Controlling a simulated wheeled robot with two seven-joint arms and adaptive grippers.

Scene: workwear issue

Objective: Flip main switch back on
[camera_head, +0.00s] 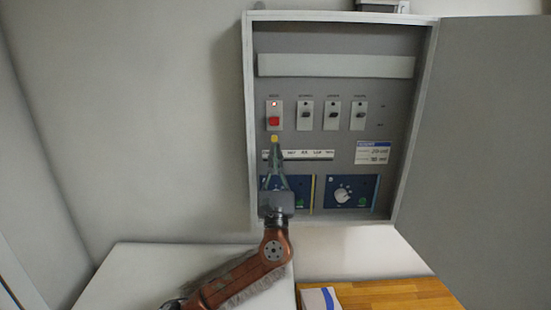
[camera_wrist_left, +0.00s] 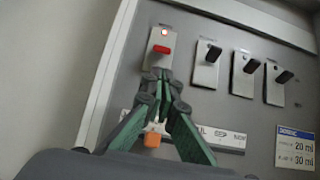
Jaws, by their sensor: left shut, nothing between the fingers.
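The main switch (camera_head: 274,121) is a red toggle on a light plate at the left end of the switch row in the open grey cabinet. Its handle sits lower on its plate than the black toggles do on theirs, and a small red lamp above it is lit. It also shows in the left wrist view (camera_wrist_left: 162,49). My left gripper (camera_head: 275,151) is shut and empty, pointing up with its tips just below the switch; contact cannot be told. A small yellow-orange piece (camera_head: 274,139) shows by the tips. My right gripper is not in view.
Several black toggles (camera_head: 332,115) stand right of the main switch. Below are a label strip (camera_head: 315,154) and a blue panel with a dial (camera_head: 343,194). The cabinet door (camera_head: 490,130) hangs open at right. A wooden surface (camera_head: 390,293) lies below.

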